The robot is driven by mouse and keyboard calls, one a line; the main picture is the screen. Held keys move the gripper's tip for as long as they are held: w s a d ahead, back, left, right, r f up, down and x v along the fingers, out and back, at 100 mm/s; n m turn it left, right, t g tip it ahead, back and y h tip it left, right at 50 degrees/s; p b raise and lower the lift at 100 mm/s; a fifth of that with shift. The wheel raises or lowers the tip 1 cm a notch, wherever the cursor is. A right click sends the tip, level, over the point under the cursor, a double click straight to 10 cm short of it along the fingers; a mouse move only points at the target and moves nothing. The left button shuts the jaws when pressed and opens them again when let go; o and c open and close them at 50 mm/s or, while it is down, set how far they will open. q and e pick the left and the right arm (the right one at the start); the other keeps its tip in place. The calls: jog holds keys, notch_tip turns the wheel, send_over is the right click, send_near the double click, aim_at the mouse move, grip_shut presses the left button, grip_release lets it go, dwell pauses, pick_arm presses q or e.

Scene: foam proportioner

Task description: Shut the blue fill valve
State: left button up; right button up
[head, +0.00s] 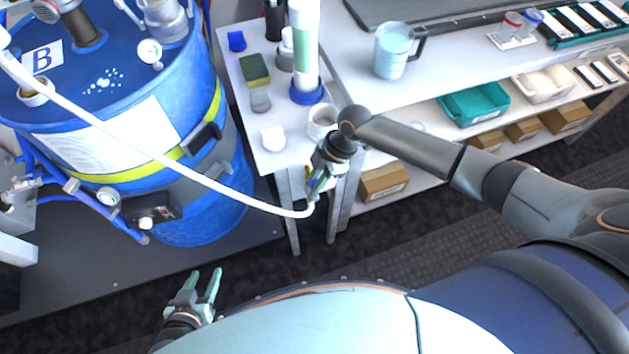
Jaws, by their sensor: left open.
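A blue drum (224,190) marked B stands at the left with pipework on its lid and side. Blue pipework (50,178) with small fittings runs along its left side, and a blue lever-like part (127,10) shows beside a grey fitting on the lid. I cannot tell which of these is the blue fill valve, or its position. My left gripper (206,279) is open and empty, low in the picture and apart from the drum. My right gripper (318,190) is at the end of a white hose (215,185), by the bench corner, and appears closed on it.
The hose crosses in front of the drum. The dark floor between drum and bench is clear.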

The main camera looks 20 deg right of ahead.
grip_shut()
dwell(0.9)
